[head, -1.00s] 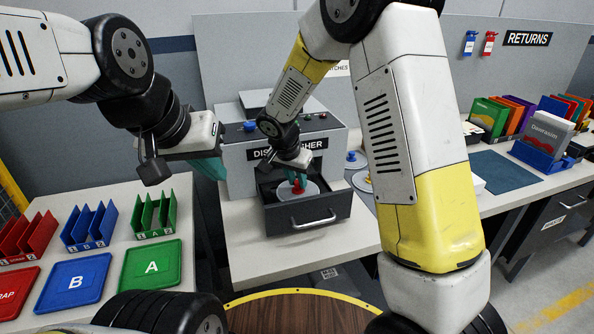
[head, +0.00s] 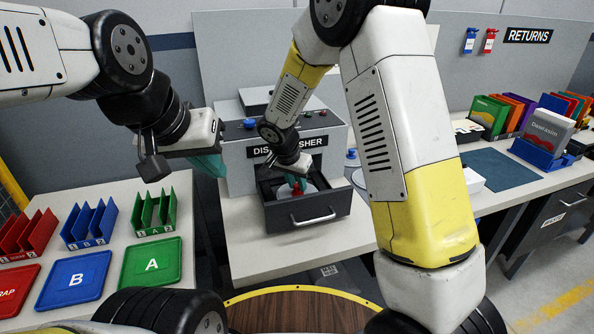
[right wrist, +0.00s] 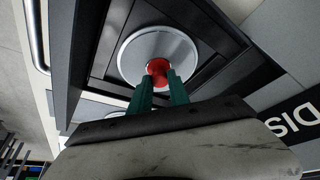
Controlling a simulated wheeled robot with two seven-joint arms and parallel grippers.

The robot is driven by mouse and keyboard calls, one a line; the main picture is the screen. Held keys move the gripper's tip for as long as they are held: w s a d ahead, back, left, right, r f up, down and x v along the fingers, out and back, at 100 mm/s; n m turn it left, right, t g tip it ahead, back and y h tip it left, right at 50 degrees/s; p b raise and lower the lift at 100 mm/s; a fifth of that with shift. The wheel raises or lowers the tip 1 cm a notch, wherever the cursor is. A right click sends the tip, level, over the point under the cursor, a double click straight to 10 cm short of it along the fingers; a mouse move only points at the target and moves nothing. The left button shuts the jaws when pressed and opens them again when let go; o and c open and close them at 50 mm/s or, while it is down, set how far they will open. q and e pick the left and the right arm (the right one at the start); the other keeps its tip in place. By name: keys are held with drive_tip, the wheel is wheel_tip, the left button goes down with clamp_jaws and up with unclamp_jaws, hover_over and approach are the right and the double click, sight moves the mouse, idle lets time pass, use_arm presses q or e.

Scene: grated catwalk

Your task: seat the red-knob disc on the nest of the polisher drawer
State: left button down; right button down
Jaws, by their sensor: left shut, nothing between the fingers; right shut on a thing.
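The red-knob disc is a silver disc (right wrist: 150,48) with a red knob (right wrist: 158,68); in the head view its red knob (head: 297,188) shows inside the open polisher drawer (head: 308,212). My right gripper (head: 296,180) is shut on the red knob, its teal fingers (right wrist: 158,86) on either side of it in the right wrist view. The disc is over or in the drawer; I cannot tell whether it touches the nest, which is hidden under it. My left gripper (head: 212,165) is shut and empty, raised left of the polisher (head: 280,150).
A blue-knob disc (head: 351,156) stands right of the polisher, partly behind my right arm. Green, blue and red trays and racks stand on the left table. A dark mat (head: 500,170) and colored sleeves are on the right. The bench front before the drawer is clear.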

idle(0.3)
drive_tip(key=c, duration=0.7)
unclamp_jaws()
drive_tip(key=shift+c, duration=0.2)
drive_tip(key=shift+r, duration=0.1)
drive_tip(key=shift+r, duration=3.85)
